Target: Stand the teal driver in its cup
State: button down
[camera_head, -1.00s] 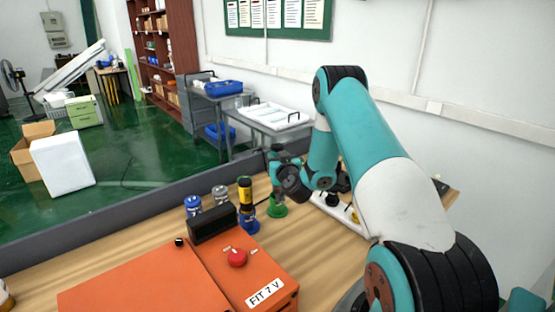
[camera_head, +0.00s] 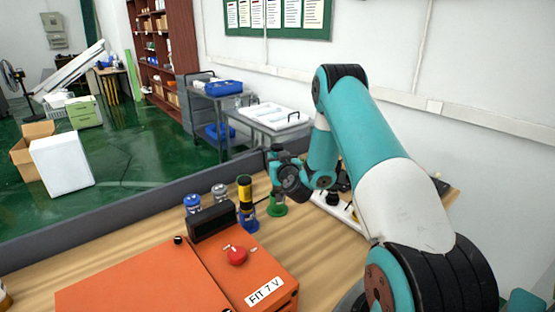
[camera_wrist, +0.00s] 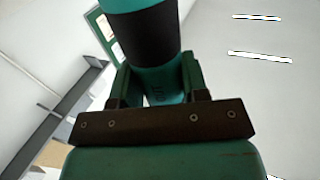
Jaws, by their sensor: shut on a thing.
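The teal driver (camera_wrist: 150,28) is between the two fingers of my gripper (camera_wrist: 160,82) in the wrist view, which shows its teal body and wide black band. The gripper is shut on it. In the head view my gripper (camera_head: 276,156) is at the far side of the bench, over or near a green cup (camera_head: 277,210). A greyish upright part shows just above that cup. I cannot tell whether the driver's lower end is inside it. The driver is mostly hidden by my wrist in the head view.
A yellow-and-black driver (camera_head: 245,190) stands in a blue cup (camera_head: 249,223) left of the green cup. Another blue cup (camera_head: 192,204) and a grey one (camera_head: 219,191) stand farther left. An orange box (camera_head: 150,280) with a red button (camera_head: 236,255) fills the front. A white holder (camera_head: 335,208) is at right.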

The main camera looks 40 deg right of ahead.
jog(key=shift+f+b, duration=3.4)
jog(key=shift+b, duration=0.25)
jog(key=c, duration=0.6)
grip_release()
jog(key=shift+o, duration=0.3)
